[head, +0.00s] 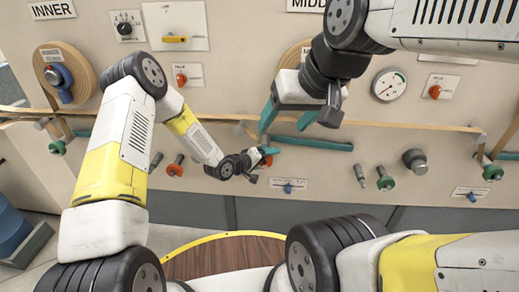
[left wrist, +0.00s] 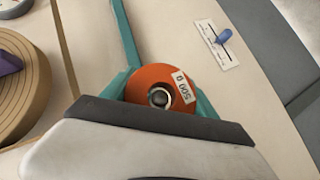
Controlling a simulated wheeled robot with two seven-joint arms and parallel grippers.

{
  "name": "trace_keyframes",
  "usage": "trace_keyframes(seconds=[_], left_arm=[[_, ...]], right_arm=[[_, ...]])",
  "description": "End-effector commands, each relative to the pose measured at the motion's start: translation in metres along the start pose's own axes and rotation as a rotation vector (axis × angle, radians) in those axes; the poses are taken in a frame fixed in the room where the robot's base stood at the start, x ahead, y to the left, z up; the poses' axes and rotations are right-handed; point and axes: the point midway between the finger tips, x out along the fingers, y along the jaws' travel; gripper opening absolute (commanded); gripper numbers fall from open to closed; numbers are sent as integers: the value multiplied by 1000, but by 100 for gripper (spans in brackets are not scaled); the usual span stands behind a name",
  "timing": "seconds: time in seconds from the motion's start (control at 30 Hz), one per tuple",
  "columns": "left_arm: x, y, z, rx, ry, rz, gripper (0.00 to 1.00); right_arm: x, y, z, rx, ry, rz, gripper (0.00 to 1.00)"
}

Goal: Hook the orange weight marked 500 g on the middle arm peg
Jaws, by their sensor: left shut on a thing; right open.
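My left gripper (head: 264,159) is shut on the orange weight marked 500 g (left wrist: 178,79), low in front of the panel's middle section. The left wrist view shows the weight between the teal fingers, its label facing the camera and a dark round part at its centre. In the head view only a small orange patch of it shows. A teal bar, apparently the middle arm (head: 315,143), runs just behind; it also shows in the left wrist view (left wrist: 124,30). I cannot tell whether the weight touches its peg. My right gripper (head: 288,117) is open and empty, above the bar.
A wooden disc (head: 84,61) with a blue knob stands at left. Red cylinders (head: 175,166), green pieces (head: 385,182) and a dark knob (head: 415,160) project from the panel. A blue slider (head: 288,187) sits below the bar. A round wooden table (head: 215,258) is in the foreground.

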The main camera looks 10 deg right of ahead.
Motion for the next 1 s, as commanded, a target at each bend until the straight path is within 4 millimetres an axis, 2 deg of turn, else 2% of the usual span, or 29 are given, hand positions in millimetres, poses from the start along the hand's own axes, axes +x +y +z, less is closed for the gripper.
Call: trace_keyframes(seconds=[0.43, 1.0], left_arm=[[21, 2, -22, 3, 2, 3, 0], [25, -2, -23, 2, 2, 3, 0]], right_arm=[[0, 0, 0, 0, 0, 0, 67], [0, 0, 0, 0, 0, 0, 67]])
